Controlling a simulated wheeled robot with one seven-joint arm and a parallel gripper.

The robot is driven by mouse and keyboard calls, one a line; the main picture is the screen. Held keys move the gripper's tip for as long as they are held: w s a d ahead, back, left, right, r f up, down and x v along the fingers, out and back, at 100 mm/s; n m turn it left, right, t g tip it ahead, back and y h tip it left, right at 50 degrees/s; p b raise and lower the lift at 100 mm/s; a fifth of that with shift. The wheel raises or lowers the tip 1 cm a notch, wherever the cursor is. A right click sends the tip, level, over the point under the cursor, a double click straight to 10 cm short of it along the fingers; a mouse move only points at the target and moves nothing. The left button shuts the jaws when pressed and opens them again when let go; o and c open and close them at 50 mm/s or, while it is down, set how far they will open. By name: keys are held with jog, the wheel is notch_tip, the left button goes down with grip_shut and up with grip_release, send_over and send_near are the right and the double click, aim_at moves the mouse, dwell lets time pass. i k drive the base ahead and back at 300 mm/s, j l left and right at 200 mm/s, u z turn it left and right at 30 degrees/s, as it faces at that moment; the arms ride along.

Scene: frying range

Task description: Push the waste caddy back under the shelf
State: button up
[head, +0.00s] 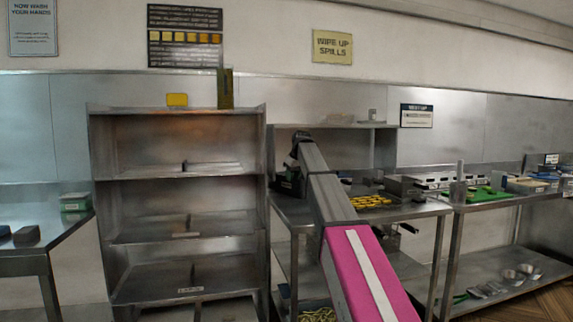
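I cannot make out a waste caddy in the head view. A steel shelf unit (178,173) with several levels stands left of centre, and its lowest part is cut off by the bottom edge of the picture. My arm, pink and then grey, reaches up and away from the bottom right of centre to a dark joint in front of the steel bench. The links beyond that joint are mostly hidden behind it, and I cannot see my gripper's fingers.
A steel bench (420,209) with yellow food pieces (370,201) stands right of the shelf unit. Another bench (510,200) with green boards is further right, with metal pans (510,277) on its lower shelf. A side table (35,247) stands at left.

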aim_at(295, 189)
jog(key=i, duration=1.25)
